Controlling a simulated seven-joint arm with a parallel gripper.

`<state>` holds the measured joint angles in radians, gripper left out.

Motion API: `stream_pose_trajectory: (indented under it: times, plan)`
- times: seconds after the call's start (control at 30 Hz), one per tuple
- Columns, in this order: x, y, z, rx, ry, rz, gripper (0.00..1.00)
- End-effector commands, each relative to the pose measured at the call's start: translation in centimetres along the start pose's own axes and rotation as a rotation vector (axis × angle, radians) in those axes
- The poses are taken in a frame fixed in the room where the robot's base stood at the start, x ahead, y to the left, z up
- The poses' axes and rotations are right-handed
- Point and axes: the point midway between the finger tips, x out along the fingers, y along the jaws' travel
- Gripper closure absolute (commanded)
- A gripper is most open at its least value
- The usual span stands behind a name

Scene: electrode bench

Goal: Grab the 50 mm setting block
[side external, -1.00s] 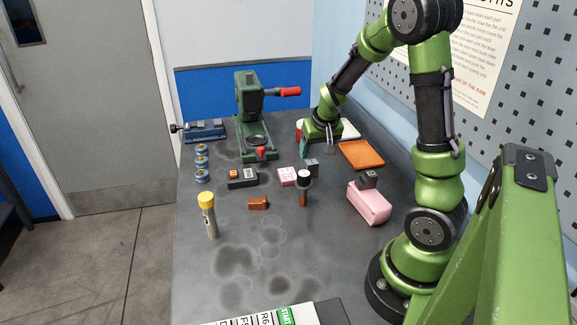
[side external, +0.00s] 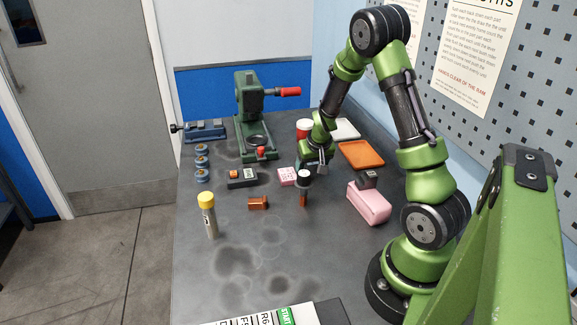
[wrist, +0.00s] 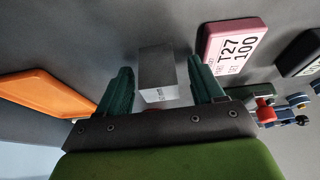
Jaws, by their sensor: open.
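A small grey block (wrist: 158,75) with a white labelled face stands on the bench between my fingers in the wrist view. Its lettering is too small to read for sure. My gripper (wrist: 160,68) is open, with one green finger on each side of the block and gaps showing. In the side external view my gripper (side external: 321,168) is low over the bench, behind the white-topped post, and mostly hides the grey block.
A pink block (wrist: 234,48) marked T27 100 lies close to the right in the wrist view. A white-topped post (side external: 304,186) stands just in front of my gripper. An orange tray (side external: 361,154), a green press (side external: 250,115) and a copper block (side external: 258,203) are around.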

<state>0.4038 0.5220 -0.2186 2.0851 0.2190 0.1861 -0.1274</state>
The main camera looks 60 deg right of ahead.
Motion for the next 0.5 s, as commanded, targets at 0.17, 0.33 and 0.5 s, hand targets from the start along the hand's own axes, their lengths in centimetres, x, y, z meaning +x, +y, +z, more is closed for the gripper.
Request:
stream_pose_trajectory:
  times: [0.17,0.33,0.5]
  plan:
    - [-0.03,-0.01,0.02,0.000,-0.001,0.000,0.57]
    - [-0.04,-0.01,0.03,0.000,-0.001,0.000,0.84]
    - [-0.09,-0.02,-0.06,0.000,0.002,0.000,1.00]
